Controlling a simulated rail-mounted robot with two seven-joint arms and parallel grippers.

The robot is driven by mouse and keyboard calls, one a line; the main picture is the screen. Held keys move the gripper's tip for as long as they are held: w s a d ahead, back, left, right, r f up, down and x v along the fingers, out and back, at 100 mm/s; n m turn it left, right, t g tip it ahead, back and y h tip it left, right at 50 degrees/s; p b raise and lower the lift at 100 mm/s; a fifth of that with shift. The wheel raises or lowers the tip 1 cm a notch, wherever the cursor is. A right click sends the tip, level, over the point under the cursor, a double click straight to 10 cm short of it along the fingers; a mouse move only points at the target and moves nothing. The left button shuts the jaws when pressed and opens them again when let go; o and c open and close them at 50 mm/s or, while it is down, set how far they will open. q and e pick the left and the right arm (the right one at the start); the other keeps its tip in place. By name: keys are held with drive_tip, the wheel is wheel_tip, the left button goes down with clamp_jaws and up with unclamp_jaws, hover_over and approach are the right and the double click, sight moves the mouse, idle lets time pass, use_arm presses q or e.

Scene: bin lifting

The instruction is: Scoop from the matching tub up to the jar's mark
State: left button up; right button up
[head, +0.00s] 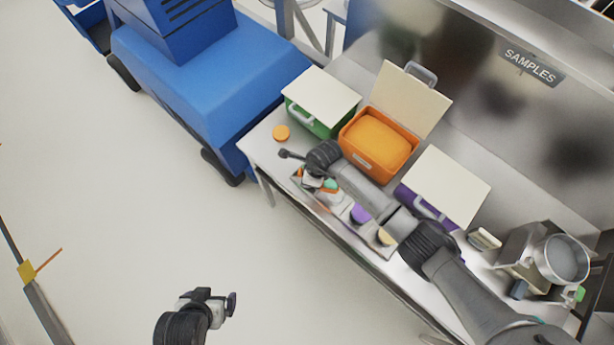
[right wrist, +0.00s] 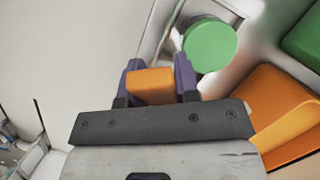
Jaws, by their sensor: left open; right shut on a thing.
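The orange tub (head: 378,143) stands open on the bench with its pale lid tipped back, full of orange contents. The green tub (head: 309,117) and the purple tub (head: 412,203) have their pale lids shut. My right gripper (right wrist: 150,84) is shut on an orange block-like piece (right wrist: 151,88), perhaps a scoop handle, above the bench's front edge near a green round lid (right wrist: 208,45). Whatever is below that piece is hidden. An orange round lid (head: 281,132) lies at the bench's left end. My left gripper (head: 205,297) is open and empty over the floor. No jar mark is visible.
Along the front of the bench, purple (head: 361,214) and yellowish (head: 385,237) round tops stand partly behind my right arm. A metal pot (head: 562,258) is at the right end. A blue vehicle (head: 200,80) stands left of the bench.

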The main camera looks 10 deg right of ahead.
drive_tip(key=shift+d+r+t+y, duration=0.15)
drive_tip(key=shift+r+t+y, duration=0.15)
drive_tip(key=shift+r+y, duration=0.6)
drive_tip(key=shift+s+d+r+t+y+b, duration=0.25)
drive_tip(key=shift+d+r+t+y+b, duration=0.25)
drive_tip(key=shift+y, duration=0.8)
drive_tip(key=shift+s+d+r+y+b, duration=0.1)
drive_tip(key=shift+d+r+y+b, duration=0.35)
drive_tip(key=shift+y, duration=0.25)
drive_tip(key=shift+s+d+r+t+y+b, duration=0.2)
drive_tip(key=shift+d+r+t+y+b, duration=0.25)
drive_tip(key=shift+y+b, duration=0.35)
drive_tip(key=shift+s+d+r+t+y+b, duration=0.2)
drive_tip(key=shift+d+y+b, duration=0.35)
drive_tip(key=shift+y+b, duration=0.2)
drive_tip(key=shift+s+d+y+b, duration=0.1)
drive_tip(key=shift+d+y+b, duration=0.5)
drive_tip(key=shift+b, duration=0.8)
drive_tip(key=shift+s+d+r+t+y+b, duration=0.15)
drive_tip(key=shift+d+t+y+b, duration=0.35)
drive_tip(key=shift+b, duration=0.7)
drive_tip(key=shift+a+r, duration=0.1)
drive_tip(key=shift+r, duration=0.05)
